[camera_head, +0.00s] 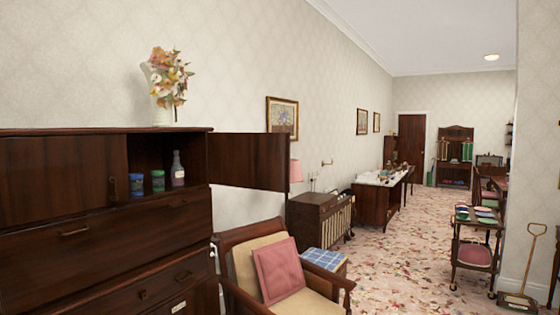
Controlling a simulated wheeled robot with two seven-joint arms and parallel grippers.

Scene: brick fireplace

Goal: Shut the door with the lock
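A dark wooden cabinet (60,222) stands at the left. Its dark wooden door (249,161) on the right of the upper part is swung wide open and reaches out to the right. The open compartment (146,150) behind it shows a bottle (177,168) and two small jars, one green-blue (158,180) and one blue (136,184). I cannot make out a lock on the open door. The left upper panel (62,170) looks shut. Neither of my grippers is in view.
An armchair (226,247) with a pink cushion (278,270) stands close to the cabinet, below the open door. A flower vase (162,110) is on top of the cabinet. A trolley (474,250) stands at the right. The patterned floor (400,260) between is clear.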

